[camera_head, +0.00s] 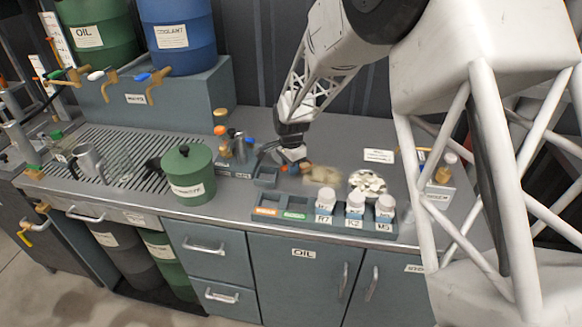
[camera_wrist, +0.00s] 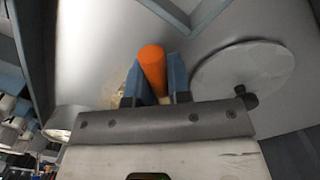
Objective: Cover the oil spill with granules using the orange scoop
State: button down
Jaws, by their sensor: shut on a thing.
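My gripper (camera_head: 297,166) is low over the middle of the counter, shut on the orange scoop (camera_wrist: 152,64). In the wrist view its blue fingers (camera_wrist: 155,88) sit on both sides of the scoop's orange handle; the scoop's far end is hidden. A beige patch that looks like granules (camera_head: 322,175) lies on the counter just right of my gripper, and part of it shows in the wrist view (camera_wrist: 117,96). A bowl of pale lumps (camera_head: 368,184) stands further right. I cannot make out any dark oil on the counter.
A tray with three white-capped bottles (camera_head: 355,205) stands at the front edge, below the bowl. A green lidded pot (camera_head: 188,175) is to the left, beside a drain grate (camera_head: 130,150). Small bottles (camera_head: 222,140) stand behind. A grey disc (camera_wrist: 243,70) is close right of my fingers.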

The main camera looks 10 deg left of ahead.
aim_at(311, 183)
jog(key=shift+s+f, duration=0.1)
jog(key=shift+s, duration=0.9)
jog(key=shift+d, duration=0.2)
jog(key=shift+d, duration=1.45)
jog(key=shift+d, duration=0.1)
jog(key=shift+d, duration=1.6)
jog(key=shift+d, duration=0.2)
